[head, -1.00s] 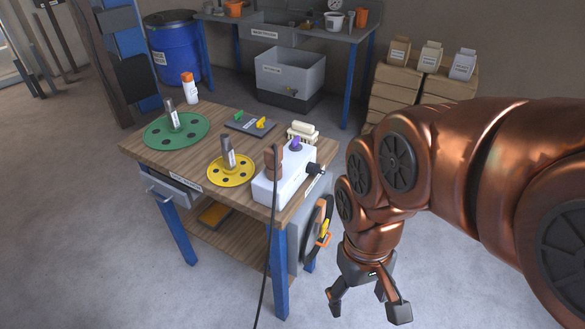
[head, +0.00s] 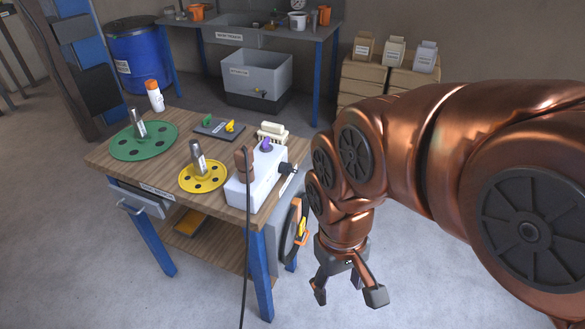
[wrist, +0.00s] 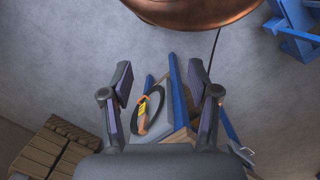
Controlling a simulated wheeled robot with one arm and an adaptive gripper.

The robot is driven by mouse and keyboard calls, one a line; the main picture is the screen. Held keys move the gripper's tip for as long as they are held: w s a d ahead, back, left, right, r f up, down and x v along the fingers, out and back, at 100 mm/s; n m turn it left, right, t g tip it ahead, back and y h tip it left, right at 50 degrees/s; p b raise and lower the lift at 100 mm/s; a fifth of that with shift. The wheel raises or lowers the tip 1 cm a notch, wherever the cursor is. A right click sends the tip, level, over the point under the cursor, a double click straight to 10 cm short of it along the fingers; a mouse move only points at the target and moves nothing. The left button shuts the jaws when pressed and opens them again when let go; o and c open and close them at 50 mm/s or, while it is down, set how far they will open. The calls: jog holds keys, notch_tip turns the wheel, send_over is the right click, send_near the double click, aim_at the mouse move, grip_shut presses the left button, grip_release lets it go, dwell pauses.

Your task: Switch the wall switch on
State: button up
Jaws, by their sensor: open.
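I cannot make out a wall switch in either view. My gripper (head: 346,290) is open and empty in the head view, hanging low over the floor to the right of the wooden workbench (head: 222,222). It also shows in the wrist view (wrist: 162,95), with its two fingers spread wide. A black and orange ring-shaped item (head: 292,230) hangs on the right side of the bench, left of my gripper and apart from it. It shows between my fingers in the wrist view (wrist: 146,108), farther off.
On the bench are a green disc (head: 152,147), a yellow disc (head: 196,181) and a white box (head: 262,176) with a cable (head: 244,270). Behind stand a blue barrel (head: 140,60), a grey tub (head: 258,80) and stacked crates (head: 375,73). The floor at left is clear.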

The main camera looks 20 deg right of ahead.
aim_at(296, 172)
jog(key=w+d+t, duration=0.1)
jog(key=w+d, duration=0.1)
jog(key=w, duration=0.1)
jog(key=w+d+f+t+h+b, duration=0.1)
jog(key=w+d, duration=0.2)
jog(key=w, duration=0.1)
jog(key=w+d+t+h, duration=0.1)
jog(key=w+d, duration=0.2)
jog(key=shift+w+f, duration=0.25)
jog(key=shift+w, duration=0.05)
jog(key=c, duration=0.3)
jog(key=w+d+n+t+h+b, duration=0.1)
jog(key=w+d+n+t+b, duration=0.2)
jog(key=w+d, duration=0.7)
jog(key=w+d+n+t+h+b, duration=0.1)
jog(key=w+d+n+t, duration=0.4)
jog(key=w, duration=0.9)
jog(key=w+a+f+n+t+y+b, duration=0.2)
jog(key=w+f+n+t+y+b, duration=0.1)
jog(key=w+f+n+t+y, duration=0.25)
jog(key=s+a+f+n+g+y+b, duration=0.25)
jog(key=s+a+n+y, duration=0.45)
jog(key=y, duration=0.5)
jog(key=shift+w+a+f+m+h+p, duration=0.15)
jog(key=shift+w+a+m+p, duration=0.4)
jog(key=shift+w+a, duration=0.6)
jog(key=shift+w+a+f+m+h+p, duration=0.1)
jog(key=shift+w+a+m+p, duration=0.2)
jog(key=shift+w+a+m, duration=0.65)
